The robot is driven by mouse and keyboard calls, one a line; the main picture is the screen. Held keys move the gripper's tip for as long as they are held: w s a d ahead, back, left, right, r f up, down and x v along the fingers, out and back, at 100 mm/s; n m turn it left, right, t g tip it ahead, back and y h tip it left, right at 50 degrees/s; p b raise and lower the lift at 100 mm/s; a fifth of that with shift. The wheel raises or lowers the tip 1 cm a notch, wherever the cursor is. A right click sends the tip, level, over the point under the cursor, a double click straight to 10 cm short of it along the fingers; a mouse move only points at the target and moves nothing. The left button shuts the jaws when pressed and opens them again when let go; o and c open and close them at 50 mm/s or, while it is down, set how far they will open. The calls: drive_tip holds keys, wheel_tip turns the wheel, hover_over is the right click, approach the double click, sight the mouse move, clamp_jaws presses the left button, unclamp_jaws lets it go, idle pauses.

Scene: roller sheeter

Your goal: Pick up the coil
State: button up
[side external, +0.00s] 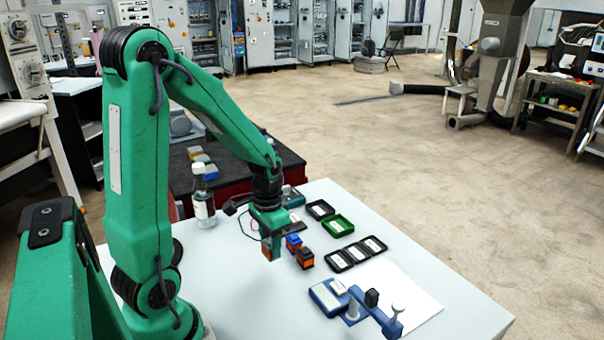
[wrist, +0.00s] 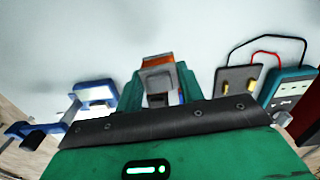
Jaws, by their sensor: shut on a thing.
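My gripper (side external: 271,247) hangs low over the pale table in the side view, with its green fingers pointing down. It is shut on a small orange block, which I take as the coil (side external: 266,252). In the wrist view my gripper (wrist: 160,88) has the coil (wrist: 158,62) between its two green fingers, showing an orange-brown top and a grey-white face. The fingers and wrist housing hide its lower part. Whether it touches the table is unclear.
An orange-black block (side external: 305,259) and a blue-orange block (side external: 293,243) stand just right of my gripper. Beyond are a green tray (side external: 350,230) and a black tray (side external: 335,266). A blue fixture (side external: 388,324) is at front right, a bottle (side external: 201,208) behind left.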

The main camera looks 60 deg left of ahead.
drive_tip(key=d+r, duration=0.5)
drive_tip(key=d, duration=0.4)
drive_tip(key=shift+s+r, duration=0.2)
drive_tip(key=shift+s, duration=0.05)
idle(0.3)
drive_tip(key=w+a+f, duration=0.1)
drive_tip(key=w+a, duration=0.3)
drive_tip(key=a, duration=0.8)
drive_tip(key=w+a+f, duration=0.1)
drive_tip(key=w+a, duration=0.4)
drive_tip(key=a, duration=0.7)
drive_tip(key=shift+w+f+m, duration=0.25)
drive_tip(key=shift+m, duration=0.15)
drive_tip(key=shift+f, duration=0.15)
drive_tip(key=shift+f, duration=2.4)
